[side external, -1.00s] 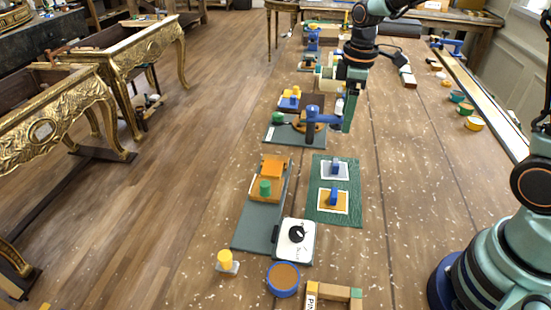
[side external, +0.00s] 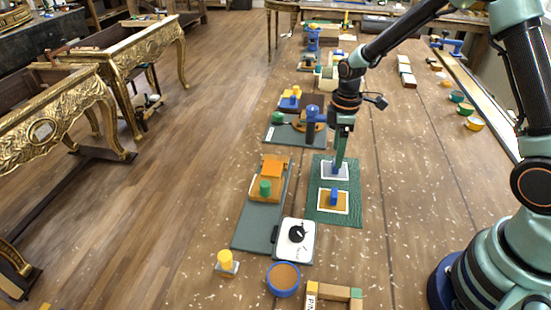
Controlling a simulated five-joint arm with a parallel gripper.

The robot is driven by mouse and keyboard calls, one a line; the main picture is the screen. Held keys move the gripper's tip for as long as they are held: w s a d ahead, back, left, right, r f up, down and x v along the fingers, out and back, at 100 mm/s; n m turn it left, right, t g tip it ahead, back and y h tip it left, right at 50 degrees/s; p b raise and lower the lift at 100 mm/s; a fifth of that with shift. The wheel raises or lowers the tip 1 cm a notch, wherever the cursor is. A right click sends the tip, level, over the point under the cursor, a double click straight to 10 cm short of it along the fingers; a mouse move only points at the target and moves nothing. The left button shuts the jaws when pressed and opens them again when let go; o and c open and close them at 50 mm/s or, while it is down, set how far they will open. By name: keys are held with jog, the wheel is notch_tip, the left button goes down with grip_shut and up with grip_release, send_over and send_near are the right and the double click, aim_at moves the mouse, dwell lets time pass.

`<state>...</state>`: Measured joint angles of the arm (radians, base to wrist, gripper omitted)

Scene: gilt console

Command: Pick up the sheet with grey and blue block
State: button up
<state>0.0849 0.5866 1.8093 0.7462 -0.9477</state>
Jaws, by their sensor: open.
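The sheet with a grey face and blue block (side external: 326,175) lies on the far half of the green mat (side external: 357,200). It has a white border, and its blue block (side external: 335,170) stands in the middle. My gripper (side external: 338,162) points down right at this block and covers its upper part. My gripper is open; I cannot tell whether its fingers are around the block or just above it. A second sheet, tan with a blue block (side external: 333,197), lies on the near half of the mat.
Left of the mat is a grey-green board (side external: 252,222) with an orange block and green knob. A white box with a black dial (side external: 295,240) stands at its near end. Behind is a board with a blue clamp (side external: 313,115). The table right of the mat is clear.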

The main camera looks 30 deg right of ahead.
jog(key=shift+f, duration=1.5)
jog(key=shift+c, duration=0.3)
grip_shut()
jog(key=shift+r, duration=0.1)
notch_tip(320, 180, up, 20)
